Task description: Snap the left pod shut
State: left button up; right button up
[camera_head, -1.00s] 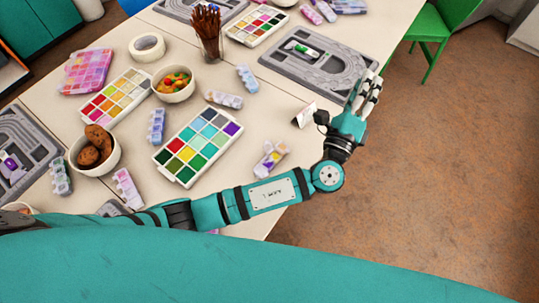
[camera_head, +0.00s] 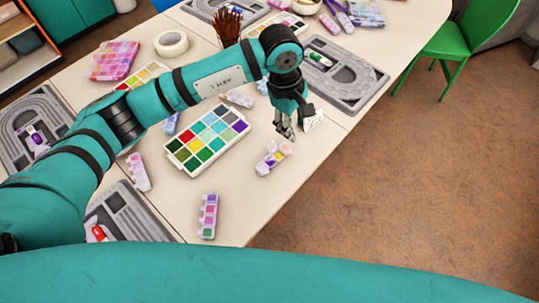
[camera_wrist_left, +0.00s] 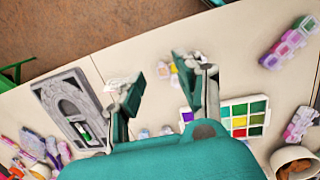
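A small pale bead pod (camera_head: 273,158) with yellow and purple cells lies near the table's front right edge, and one of its lids seems to stand up. I cannot tell for sure that it is the left pod. My left gripper (camera_head: 287,131) points down just behind and above this pod, apart from it. In the left wrist view my left gripper (camera_wrist_left: 162,74) has its two fingers spread with nothing held, and the pod (camera_wrist_left: 174,77) shows beyond and between them. My right gripper is out of view.
A paint-like bead case (camera_head: 207,138) lies left of the pod. A white card (camera_head: 312,119) stands beside the gripper. A grey bead board (camera_head: 345,80) lies behind. Another pod (camera_head: 209,216) lies near the front edge. Bare table surrounds the pod.

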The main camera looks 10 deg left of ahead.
pick_arm(q)
jog(key=r+y, duration=0.1)
jog(key=y, duration=0.1)
send_over(273, 159)
notch_tip(273, 159, down, 15)
jog(key=p, duration=0.3)
jog(key=shift+f+p, duration=0.15)
jog(key=shift+p, duration=0.2)
jog(key=shift+f, duration=0.85)
jog(key=shift+c, duration=0.2)
jog(key=shift+w, duration=0.1)
grip_shut()
